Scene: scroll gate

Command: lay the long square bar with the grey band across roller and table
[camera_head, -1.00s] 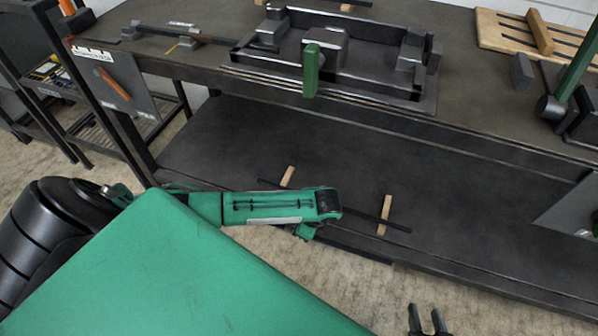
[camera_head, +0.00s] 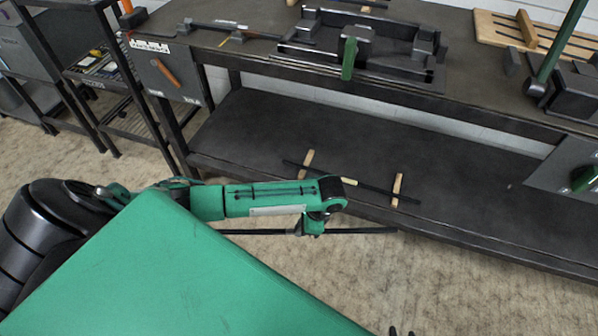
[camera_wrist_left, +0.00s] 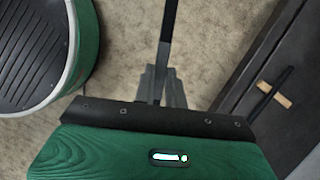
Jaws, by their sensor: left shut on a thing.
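My left gripper (camera_head: 312,228) is shut on a long dark bar (camera_head: 362,231), which lies nearly level in the head view, in front of the lower shelf's edge. In the left wrist view the bar (camera_wrist_left: 169,22) runs up and away from the grey fingers of my left gripper (camera_wrist_left: 160,88). A lighter grey stretch shows on it near the fingers; I cannot tell if this is the band. I cannot clearly pick out the roller.
A dark fixture (camera_head: 380,47) with a green handle (camera_head: 349,58) stands on the workbench (camera_head: 262,62). Another dark bar (camera_head: 375,188) with a pale yellow band rests on wooden blocks on the lower shelf (camera_head: 262,125). A thin bar (camera_head: 200,23) lies at the bench's left end.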

